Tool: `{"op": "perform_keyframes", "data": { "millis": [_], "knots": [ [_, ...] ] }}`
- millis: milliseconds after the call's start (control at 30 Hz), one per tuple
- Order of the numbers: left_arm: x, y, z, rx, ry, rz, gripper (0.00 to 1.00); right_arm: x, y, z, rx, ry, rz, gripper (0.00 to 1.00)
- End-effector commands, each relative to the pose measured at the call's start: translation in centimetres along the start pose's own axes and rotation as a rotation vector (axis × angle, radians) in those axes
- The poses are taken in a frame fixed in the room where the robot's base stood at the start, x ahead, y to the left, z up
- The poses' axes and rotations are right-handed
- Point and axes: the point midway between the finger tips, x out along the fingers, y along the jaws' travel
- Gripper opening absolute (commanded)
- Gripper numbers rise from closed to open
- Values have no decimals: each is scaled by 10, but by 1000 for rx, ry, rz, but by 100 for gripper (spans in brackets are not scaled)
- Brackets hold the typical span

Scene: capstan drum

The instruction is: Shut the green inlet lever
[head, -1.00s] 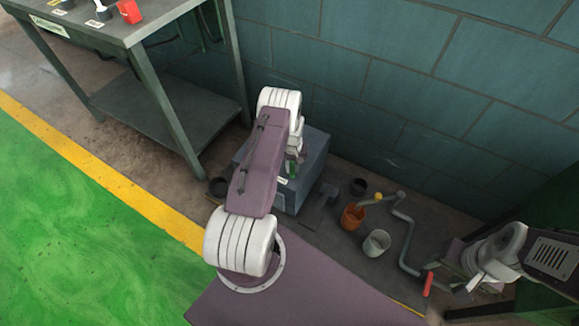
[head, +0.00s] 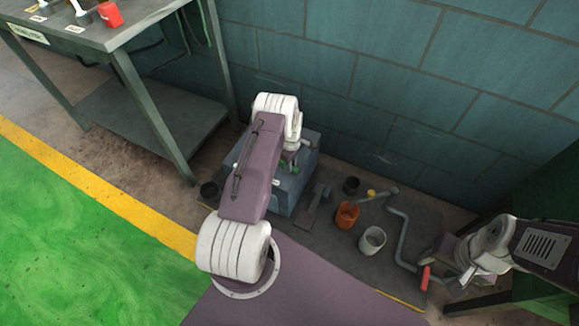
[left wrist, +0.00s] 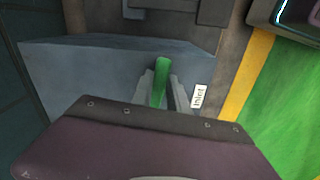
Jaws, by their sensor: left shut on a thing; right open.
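The green inlet lever (left wrist: 161,78) stands out from the blue-grey box in the left wrist view, beside a white label reading "inlet" (left wrist: 198,96). My left gripper (left wrist: 163,92) is shut on the lever, with one finger on each side of it. In the head view the blue-grey box (head: 308,150) stands on the floor by the wall, and my left arm hides much of it. My right gripper (head: 462,284) is open at the lower right, close to the red-handled crank (head: 426,278).
A workbench (head: 130,45) stands at the upper left. Green floor is clear at left.

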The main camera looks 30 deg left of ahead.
Motion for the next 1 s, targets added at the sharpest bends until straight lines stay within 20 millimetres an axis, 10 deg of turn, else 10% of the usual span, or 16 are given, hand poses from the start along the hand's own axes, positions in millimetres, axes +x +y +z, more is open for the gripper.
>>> {"op": "perform_keyframes", "data": {
  "millis": [867,900,1000],
  "knots": [
    [0,7,-1,-153,0,3,0,5,0,0,0,0,0,50],
    [0,7,-1,-153,0,3,23,5,0,0,0,0,0,50],
    [0,7,-1,-152,0,2,42,5,0,0,0,0,0,50]
  ]
}}
